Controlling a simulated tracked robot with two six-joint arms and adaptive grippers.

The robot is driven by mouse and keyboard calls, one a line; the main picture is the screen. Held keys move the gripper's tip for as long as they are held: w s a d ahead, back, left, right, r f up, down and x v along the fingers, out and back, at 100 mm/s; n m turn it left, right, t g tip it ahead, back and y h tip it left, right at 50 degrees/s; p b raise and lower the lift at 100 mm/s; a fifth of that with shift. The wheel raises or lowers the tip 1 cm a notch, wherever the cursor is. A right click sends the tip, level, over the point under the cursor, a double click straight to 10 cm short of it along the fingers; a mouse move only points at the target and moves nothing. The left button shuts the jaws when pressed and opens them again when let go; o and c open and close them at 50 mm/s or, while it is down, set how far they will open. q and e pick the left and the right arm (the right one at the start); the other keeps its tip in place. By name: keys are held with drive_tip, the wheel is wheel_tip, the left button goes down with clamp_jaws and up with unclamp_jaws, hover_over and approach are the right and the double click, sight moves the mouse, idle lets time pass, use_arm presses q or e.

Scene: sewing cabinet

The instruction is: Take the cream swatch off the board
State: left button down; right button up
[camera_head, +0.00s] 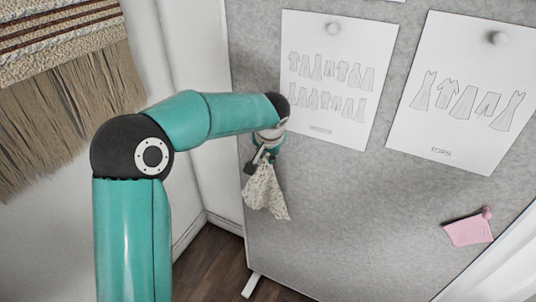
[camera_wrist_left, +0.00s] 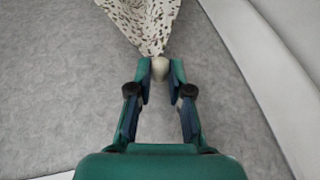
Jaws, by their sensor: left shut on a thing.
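The cream swatch (camera_head: 265,193), speckled with dark flecks, hangs in folds in front of the left part of the grey board (camera_head: 330,215). It also shows at the top of the left wrist view (camera_wrist_left: 142,20), narrowing to a point at a rounded cream pin head (camera_wrist_left: 160,68). My left gripper (camera_head: 262,158) is at the swatch's top corner. In the left wrist view its fingertips (camera_wrist_left: 160,72) are shut on the pin head. I cannot tell whether the pin is still in the board. My right gripper is not in view.
Two white pattern sheets, one on the left (camera_head: 335,75) and one on the right (camera_head: 460,90), are pinned on the board. A pink swatch (camera_head: 468,231) is pinned lower right. A fringed woven hanging (camera_head: 70,90) is at the left. The board's lower middle is bare.

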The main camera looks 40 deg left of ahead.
use_arm(q)
drive_tip(key=shift+s+f+b, duration=0.1)
drive_tip(key=shift+s+b, duration=0.25)
drive_tip(key=shift+b, duration=0.1)
drive_tip(key=s+d+b, duration=0.1)
drive_tip(key=s+b, duration=0.4)
drive_tip(key=s, duration=0.4)
drive_tip(key=shift+d, duration=0.3)
